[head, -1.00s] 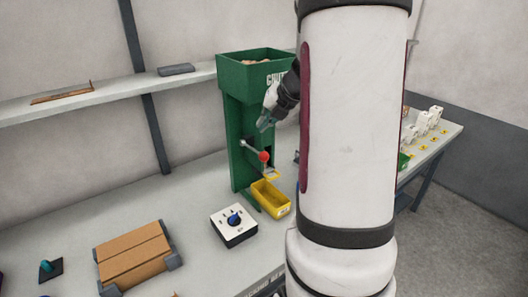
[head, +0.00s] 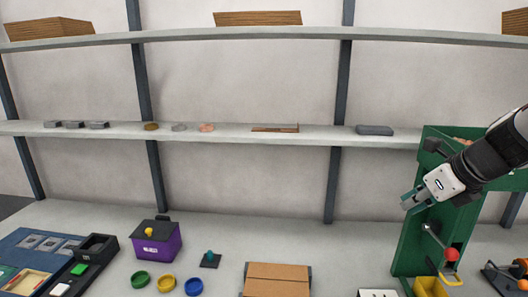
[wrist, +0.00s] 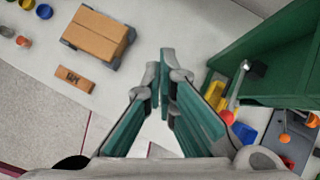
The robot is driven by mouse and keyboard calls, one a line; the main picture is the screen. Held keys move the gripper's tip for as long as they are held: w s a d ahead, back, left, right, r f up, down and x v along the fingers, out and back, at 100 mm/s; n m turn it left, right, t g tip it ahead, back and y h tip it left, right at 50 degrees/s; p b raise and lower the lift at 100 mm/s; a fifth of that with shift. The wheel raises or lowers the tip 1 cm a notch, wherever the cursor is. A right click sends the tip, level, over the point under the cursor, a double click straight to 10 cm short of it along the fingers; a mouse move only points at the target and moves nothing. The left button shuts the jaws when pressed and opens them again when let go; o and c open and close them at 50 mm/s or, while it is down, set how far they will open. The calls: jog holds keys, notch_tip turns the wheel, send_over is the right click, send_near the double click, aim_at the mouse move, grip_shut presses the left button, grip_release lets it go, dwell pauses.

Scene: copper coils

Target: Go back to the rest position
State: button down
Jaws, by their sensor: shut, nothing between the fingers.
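My gripper (head: 413,198) is at the right of the head view, in front of the green chute machine (head: 408,247). In the wrist view my gripper (wrist: 163,72) points away over the bench, its teal-padded fingers closed together with nothing between them. The machine (wrist: 257,50) stands to the right of the fingers there. A lever with a red ball (head: 451,254) sticks out of the machine, below the gripper and apart from it.
A yellow bin (head: 428,288) sits at the machine's foot. A cardboard box (head: 277,280), a purple box (head: 156,240) and coloured rings (head: 166,283) stand on the bench. A shelf (head: 230,136) runs along the wall. The air left of the gripper is clear.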

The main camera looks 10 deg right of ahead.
jog(key=s+a+r+n+g, duration=0.1)
jog(key=s+a+n, duration=0.2)
jog(key=a+n, duration=0.45)
jog(key=s+a+r+n, duration=0.1)
jog(key=s+a+n, duration=0.3)
jog(key=a+n, duration=0.4)
jog(key=s+a+n, duration=0.2)
jog(key=s+n, duration=0.2)
jog(key=n, duration=0.4)
jog(key=s+a+n+h+b, duration=0.1)
jog(key=s+n, duration=0.4)
jog(key=n, duration=0.4)
jog(key=shift+a+f+g, duration=0.3)
jog(key=shift+a+f, duration=0.05)
jog(key=shift+f, duration=0.1)
jog(key=shift+n, duration=0.25)
